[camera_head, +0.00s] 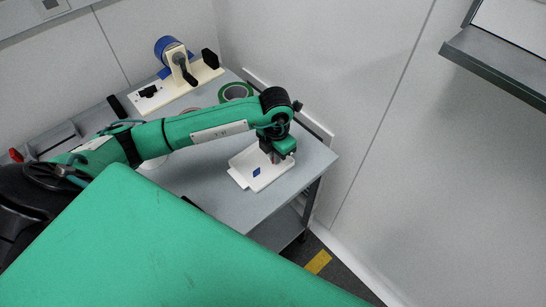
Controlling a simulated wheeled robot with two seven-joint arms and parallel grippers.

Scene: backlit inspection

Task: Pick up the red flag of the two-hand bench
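My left gripper (276,158) is over a small white tray (240,178) on the grey bench (215,200), pointing down. The arm's end covers part of the tray. A small reddish patch shows between or just behind the fingers; it may be the red flag, but it is too small to tell. I cannot tell whether the fingers are open or shut on it. A small blue square (257,172) is on the tray, left of the gripper. My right gripper is not in view.
A cream fixture (205,75) with a blue roll stands at the bench's back. A green tape roll (236,92) lies behind my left arm. A small red item (15,155) is at the far left. Walls close off the back and right; a grey shelf (500,65) juts out upper right.

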